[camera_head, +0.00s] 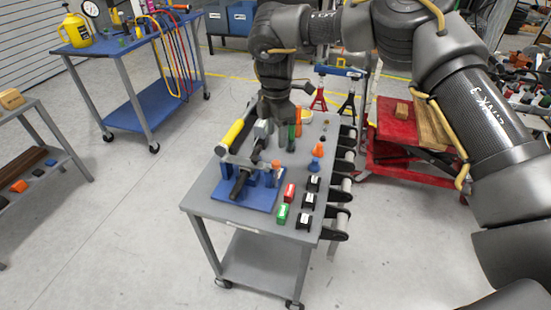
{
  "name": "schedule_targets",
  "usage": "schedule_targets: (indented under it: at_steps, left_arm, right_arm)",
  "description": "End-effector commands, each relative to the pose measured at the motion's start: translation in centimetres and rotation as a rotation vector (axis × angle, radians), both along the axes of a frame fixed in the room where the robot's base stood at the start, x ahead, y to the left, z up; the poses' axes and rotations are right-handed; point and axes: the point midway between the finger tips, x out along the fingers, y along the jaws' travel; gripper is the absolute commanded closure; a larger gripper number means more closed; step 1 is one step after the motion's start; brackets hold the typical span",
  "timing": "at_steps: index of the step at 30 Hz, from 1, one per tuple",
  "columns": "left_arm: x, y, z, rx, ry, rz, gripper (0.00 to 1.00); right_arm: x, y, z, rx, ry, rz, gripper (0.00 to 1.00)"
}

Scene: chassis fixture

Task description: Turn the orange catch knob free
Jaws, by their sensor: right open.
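The chassis fixture has a blue base plate (262,201) with blue uprights and dark parts, on the near half of the grey cart top. A small orange knob (276,164) shows at the fixture's right side; it looks like the catch knob. A lever with a yellow grip (231,134) slants up at the fixture's back left. My right gripper (273,133) points down from above, behind and above the orange knob, apart from it. It is open, and nothing shows between its fingers. My left gripper is not in view.
The grey cart (228,215) also carries red, green and black blocks, orange cone-like pieces (318,150) and upright green and orange handles. Black brackets line its right edge. A blue cart (134,48) stands back left and a red lift table (389,121) to the right. Floor is clear in front.

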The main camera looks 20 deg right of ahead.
Motion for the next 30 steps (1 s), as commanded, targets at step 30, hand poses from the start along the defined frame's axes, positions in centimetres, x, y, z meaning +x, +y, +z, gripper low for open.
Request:
schedule_targets:
  at_steps: [30]
  left_arm:
    - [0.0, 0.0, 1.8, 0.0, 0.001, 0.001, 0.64]
  right_arm:
    - [-0.1, 0.0, -9.9, 0.001, 0.001, 0.001, 0.58]
